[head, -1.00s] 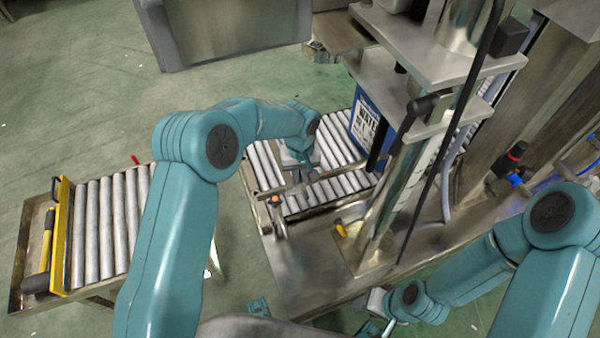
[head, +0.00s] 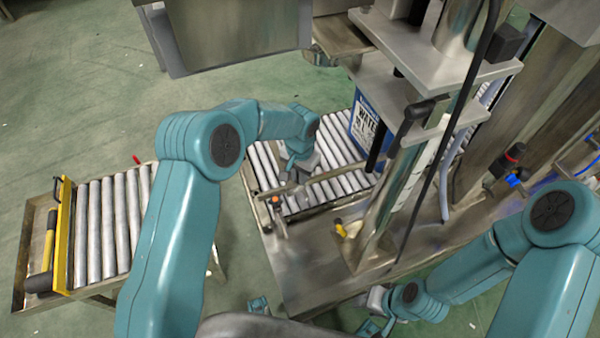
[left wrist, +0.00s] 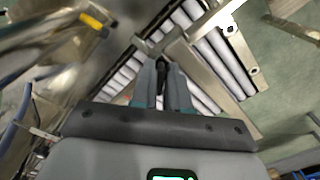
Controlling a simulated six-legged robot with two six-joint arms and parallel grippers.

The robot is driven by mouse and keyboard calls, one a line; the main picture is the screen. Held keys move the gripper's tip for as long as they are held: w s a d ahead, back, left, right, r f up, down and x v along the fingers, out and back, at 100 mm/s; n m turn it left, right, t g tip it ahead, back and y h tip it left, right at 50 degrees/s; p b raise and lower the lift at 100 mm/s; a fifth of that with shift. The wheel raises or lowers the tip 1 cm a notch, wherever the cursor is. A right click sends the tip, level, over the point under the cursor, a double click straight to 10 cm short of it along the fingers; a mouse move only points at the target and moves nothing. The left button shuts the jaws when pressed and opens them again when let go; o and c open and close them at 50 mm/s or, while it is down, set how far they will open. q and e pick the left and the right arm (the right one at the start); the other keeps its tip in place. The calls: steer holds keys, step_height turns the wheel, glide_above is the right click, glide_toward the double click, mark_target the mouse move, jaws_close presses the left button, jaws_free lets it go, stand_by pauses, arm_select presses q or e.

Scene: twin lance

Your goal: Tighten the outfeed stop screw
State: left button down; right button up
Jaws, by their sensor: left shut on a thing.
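The outfeed stop is a metal bar (head: 290,188) lying across the grey rollers. In the left wrist view the metal bar (left wrist: 190,32) shows just past my fingertips. My left gripper (head: 303,168) is at this bar over the rollers. In the left wrist view my left gripper (left wrist: 162,76) is shut on a small dark knob (left wrist: 165,70), which looks like the stop screw. Most of the screw is hidden between the fingers. My right gripper (head: 376,299) is low near the machine's front edge, small and partly hidden; its jaws do not show clearly.
A blue-and-white box (head: 366,125) stands on the rollers behind the bar. The machine column (head: 395,190) rises to the right. An orange-tipped fitting (head: 276,202) is at the conveyor's near corner.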

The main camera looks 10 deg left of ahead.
arm_select(q)
steer(key=shift+s+f, duration=0.1)
steer(key=shift+f, duration=0.05)
steer(key=shift+m, duration=1.2)
steer(key=shift+m+p, duration=0.3)
steer(key=shift+m, duration=0.7)
steer(key=m, duration=0.3)
steer(key=c, duration=1.2)
jaws_free()
steer(key=shift+c, duration=0.2)
